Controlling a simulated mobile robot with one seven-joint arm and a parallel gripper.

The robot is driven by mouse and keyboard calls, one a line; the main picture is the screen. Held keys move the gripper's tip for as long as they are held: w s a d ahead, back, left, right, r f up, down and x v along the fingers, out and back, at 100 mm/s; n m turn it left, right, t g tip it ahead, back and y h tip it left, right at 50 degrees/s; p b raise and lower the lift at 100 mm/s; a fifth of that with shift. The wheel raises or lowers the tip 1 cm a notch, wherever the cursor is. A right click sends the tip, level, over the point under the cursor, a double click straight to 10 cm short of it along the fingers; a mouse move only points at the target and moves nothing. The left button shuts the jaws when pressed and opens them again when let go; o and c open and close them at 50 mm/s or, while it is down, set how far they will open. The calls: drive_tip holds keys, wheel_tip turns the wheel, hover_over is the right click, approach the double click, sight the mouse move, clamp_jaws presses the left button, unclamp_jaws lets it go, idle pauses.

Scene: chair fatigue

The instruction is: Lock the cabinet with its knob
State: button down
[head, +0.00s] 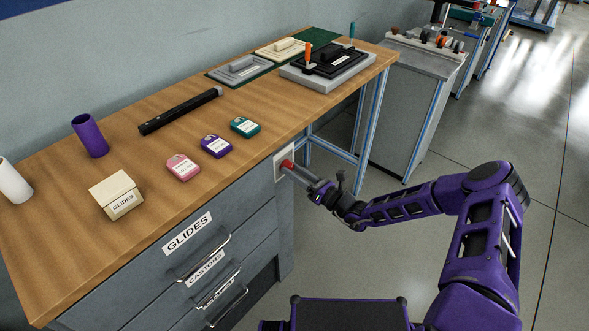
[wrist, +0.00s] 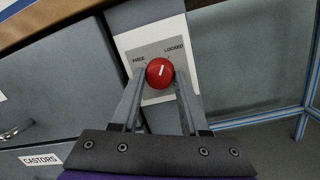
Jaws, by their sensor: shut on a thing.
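The cabinet (head: 258,212) is a grey drawer unit under the wooden bench top. Its red round knob (wrist: 160,73) sits on a pale plate (wrist: 131,40) marked FREE at left and LOCKED at right. The knob's white line points up and slightly right, leaning towards the LOCKED side; whether it meets that mark exactly is hard to tell. My gripper (wrist: 161,76) is shut on the knob, one finger at each side. In the head view the red knob (head: 287,165) shows at the cabinet's right end, with my gripper (head: 293,168) reaching it from the right.
Drawers labelled GLIDES (head: 188,234) and CASTORS (wrist: 40,159) have bar handles. On the bench top (head: 150,165) are a small box (head: 117,195), coloured tags, a black bar (head: 181,111), a purple cylinder (head: 90,136) and clamp fixtures. The floor at right is open.

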drive_tip(key=shift+m, duration=1.3)
drive_tip(key=shift+p, duration=0.3)
drive_tip(key=shift+c, duration=2.1)
unclamp_jaws()
drive_tip(key=v, duration=1.7)
drive_tip(key=shift+s, duration=0.4)
